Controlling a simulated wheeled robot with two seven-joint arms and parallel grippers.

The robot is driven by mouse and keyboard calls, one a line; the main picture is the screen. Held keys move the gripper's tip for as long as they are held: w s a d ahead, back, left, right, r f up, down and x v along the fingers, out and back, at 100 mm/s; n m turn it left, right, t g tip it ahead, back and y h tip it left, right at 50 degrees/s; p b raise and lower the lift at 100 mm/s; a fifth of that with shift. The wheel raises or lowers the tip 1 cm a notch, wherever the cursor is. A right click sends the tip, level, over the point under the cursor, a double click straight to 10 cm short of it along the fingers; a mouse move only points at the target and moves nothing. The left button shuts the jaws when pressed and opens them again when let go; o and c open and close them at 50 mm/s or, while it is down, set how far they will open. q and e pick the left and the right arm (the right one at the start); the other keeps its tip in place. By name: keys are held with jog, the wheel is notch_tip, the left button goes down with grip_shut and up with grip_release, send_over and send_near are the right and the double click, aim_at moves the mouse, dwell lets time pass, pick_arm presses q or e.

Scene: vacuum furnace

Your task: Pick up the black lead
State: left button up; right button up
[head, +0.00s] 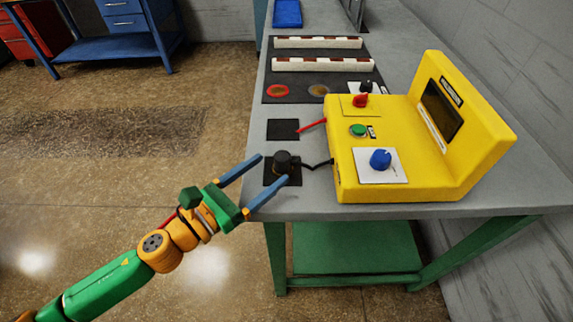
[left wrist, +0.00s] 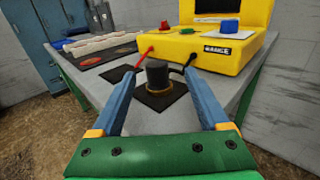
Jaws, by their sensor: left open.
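The black lead (head: 283,162) is a short upright black cylinder on a black square pad (head: 292,179) near the table's front left corner. A black cable joins it to the yellow machine (head: 345,168). My left gripper (head: 270,170) is open, with its blue fingers pointing at the lead from the left. In the left wrist view the lead (left wrist: 158,76) stands between the two fingers, a little beyond their tips or near them; I cannot tell if they touch it. A brass-coloured ring shows at its base. My right gripper is not in view.
A red lead (head: 313,126) runs from the machine toward another black pad (head: 283,130). Behind are a dark mat with two white bars (head: 322,64), a red disc (head: 278,91) and a brown disc (head: 319,90). The grey tabletop (head: 295,206) is bare at the front.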

aim_at(276, 162)
pick_arm(q)
jog(key=x, duration=0.2)
jog(key=p+x, duration=0.1)
jog(key=x, duration=0.2)
jog(key=shift+w+a, duration=0.15)
jog(key=shift+w, duration=0.15)
jog(key=shift+w+d, duration=0.2)
jog(key=shift+d, duration=0.15)
jog(key=shift+a, duration=0.1)
grip_shut()
